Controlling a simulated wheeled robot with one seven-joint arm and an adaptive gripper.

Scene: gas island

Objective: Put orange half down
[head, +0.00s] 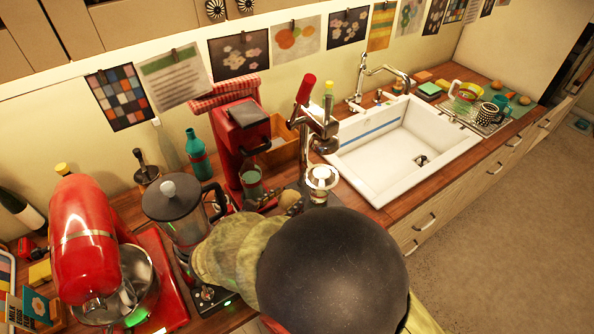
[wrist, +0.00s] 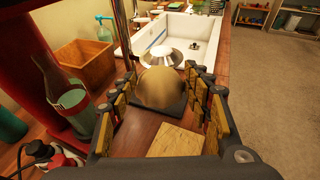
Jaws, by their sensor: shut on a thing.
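My gripper (wrist: 161,84) is shut on a round, brownish-orange thing, which I take to be the orange half (wrist: 160,90). Its rounded side faces the wrist camera and its cut side is not visible. A silver metal dome (wrist: 164,55) shows just beyond it in the wrist view. In the head view my arm covers most of the gripper and I cannot make out the orange half clearly. A chrome press with a red handle (head: 304,90) stands beside the gripper there.
A red coffee machine (head: 240,135) stands left of the press, with a green cup (wrist: 72,100) in it. The white sink (head: 400,150) lies to the right. A blender (head: 175,210) and red mixer (head: 82,235) crowd the left. A pale wooden piece (wrist: 175,141) lies on the counter.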

